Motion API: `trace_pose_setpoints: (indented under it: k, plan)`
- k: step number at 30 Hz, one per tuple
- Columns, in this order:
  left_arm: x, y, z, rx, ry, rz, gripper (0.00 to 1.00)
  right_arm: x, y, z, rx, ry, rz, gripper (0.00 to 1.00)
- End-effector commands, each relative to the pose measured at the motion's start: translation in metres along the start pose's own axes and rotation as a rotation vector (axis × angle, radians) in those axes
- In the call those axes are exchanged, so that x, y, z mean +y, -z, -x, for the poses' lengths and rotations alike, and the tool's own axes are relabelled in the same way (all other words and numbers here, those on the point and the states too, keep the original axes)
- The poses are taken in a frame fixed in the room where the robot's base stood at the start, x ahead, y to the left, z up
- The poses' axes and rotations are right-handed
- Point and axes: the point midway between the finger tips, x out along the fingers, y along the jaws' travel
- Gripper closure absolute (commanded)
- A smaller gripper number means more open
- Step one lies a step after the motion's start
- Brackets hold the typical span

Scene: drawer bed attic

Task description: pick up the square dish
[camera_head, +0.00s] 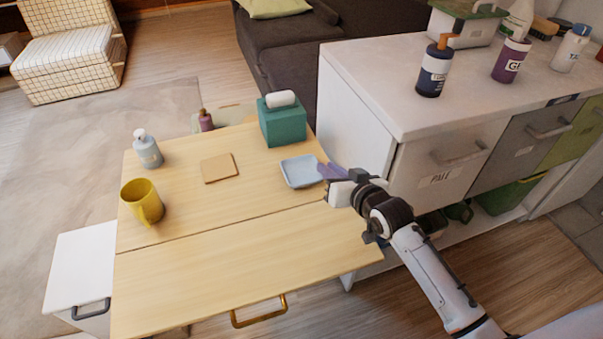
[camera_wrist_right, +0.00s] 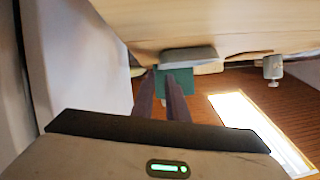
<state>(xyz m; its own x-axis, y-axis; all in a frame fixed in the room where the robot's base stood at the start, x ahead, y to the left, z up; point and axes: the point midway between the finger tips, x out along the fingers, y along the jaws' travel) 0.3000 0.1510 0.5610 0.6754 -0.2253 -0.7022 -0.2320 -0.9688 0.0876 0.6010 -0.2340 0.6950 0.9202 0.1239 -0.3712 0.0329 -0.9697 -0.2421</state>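The square dish (camera_head: 300,172) is pale blue and shallow. It lies flat on the wooden table near its right edge, and its grey-looking side shows in the right wrist view (camera_wrist_right: 190,54). My right gripper (camera_head: 324,171) is just right of the dish, its purple-grey fingers pointing at the dish's right rim. In the right wrist view the two fingers (camera_wrist_right: 162,76) stand apart with a narrow gap, with nothing seen held between them. Whether the tips touch the dish, I cannot tell. My left gripper is not in view.
A teal tissue box (camera_head: 283,124) stands behind the dish. A tan square coaster (camera_head: 219,168), a yellow mug (camera_head: 142,201) and a pump bottle (camera_head: 147,149) are to its left. A white cabinet (camera_head: 357,113) rises close on the right. The table's front part is clear.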

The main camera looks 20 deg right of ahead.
Motion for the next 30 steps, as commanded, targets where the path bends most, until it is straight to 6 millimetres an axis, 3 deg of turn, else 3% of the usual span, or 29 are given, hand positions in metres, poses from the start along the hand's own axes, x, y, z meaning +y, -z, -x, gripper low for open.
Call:
trace_pose_setpoints:
  k: [12,20,23,30]
  plan:
    - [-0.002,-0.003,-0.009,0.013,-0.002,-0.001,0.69,0.003,-0.005,-0.051,0.000,0.001,0.000,0.87]
    - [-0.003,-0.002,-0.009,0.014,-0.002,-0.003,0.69,0.003,-0.005,-0.053,0.000,0.001,0.000,0.87]
    - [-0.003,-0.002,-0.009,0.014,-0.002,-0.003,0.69,0.003,-0.005,-0.053,0.000,0.000,-0.001,1.00]
    - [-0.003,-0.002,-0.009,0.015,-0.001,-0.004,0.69,0.003,-0.004,-0.053,0.001,0.001,-0.001,1.00]
